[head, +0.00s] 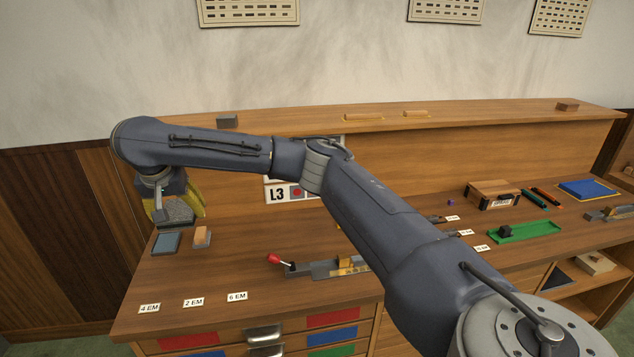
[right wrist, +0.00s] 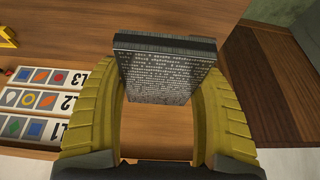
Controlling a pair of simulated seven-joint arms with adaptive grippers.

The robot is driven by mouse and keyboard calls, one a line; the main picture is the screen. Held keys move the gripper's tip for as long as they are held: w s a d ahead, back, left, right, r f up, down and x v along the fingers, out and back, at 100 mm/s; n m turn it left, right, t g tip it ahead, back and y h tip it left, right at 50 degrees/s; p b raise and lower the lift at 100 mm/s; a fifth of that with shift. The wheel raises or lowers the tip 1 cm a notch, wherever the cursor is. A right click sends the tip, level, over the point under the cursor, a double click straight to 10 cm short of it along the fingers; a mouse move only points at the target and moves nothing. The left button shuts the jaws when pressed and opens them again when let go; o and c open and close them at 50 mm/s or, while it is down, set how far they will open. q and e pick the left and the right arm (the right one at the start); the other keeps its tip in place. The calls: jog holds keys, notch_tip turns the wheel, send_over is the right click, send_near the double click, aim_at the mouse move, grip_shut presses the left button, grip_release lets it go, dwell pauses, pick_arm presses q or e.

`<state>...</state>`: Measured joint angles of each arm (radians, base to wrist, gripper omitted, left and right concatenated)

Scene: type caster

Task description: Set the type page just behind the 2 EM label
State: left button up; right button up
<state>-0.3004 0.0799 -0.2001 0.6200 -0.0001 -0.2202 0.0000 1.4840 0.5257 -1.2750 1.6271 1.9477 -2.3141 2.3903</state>
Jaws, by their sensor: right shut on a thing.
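The type page (head: 176,211) is a grey block with rows of raised type. In the right wrist view the type page (right wrist: 165,75) sits between my yellow fingers. My right gripper (head: 180,207) is shut on it, above the far left of the bench in the head view; it also shows in the right wrist view (right wrist: 168,100). The 2 EM label (head: 193,302) lies on the bench near its front edge, between the 4 EM label (head: 149,309) and the 6 EM label (head: 237,296). The held page is farther back than this label. My left gripper is not in view.
A blue-grey block (head: 165,243) and a tan block (head: 202,237) are on the bench below the held page. A red-handled tool (head: 330,268) lies right of the labels. The bench between the blocks and labels looks clear. My right arm crosses the view, hiding the middle.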

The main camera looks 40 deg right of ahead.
aim_at(200, 272)
jog(key=shift+f, duration=9.85)
jog(key=shift+f, duration=0.15)
jog(key=o, duration=1.6)
jog(key=shift+f, duration=0.25)
jog(key=shift+r, duration=0.1)
jog(key=shift+s+r, duration=0.1)
jog(key=shift+r, duration=0.4)
jog(key=v, duration=1.1)
jog(key=shift+a+r, duration=0.1)
jog(key=shift+r, duration=0.05)
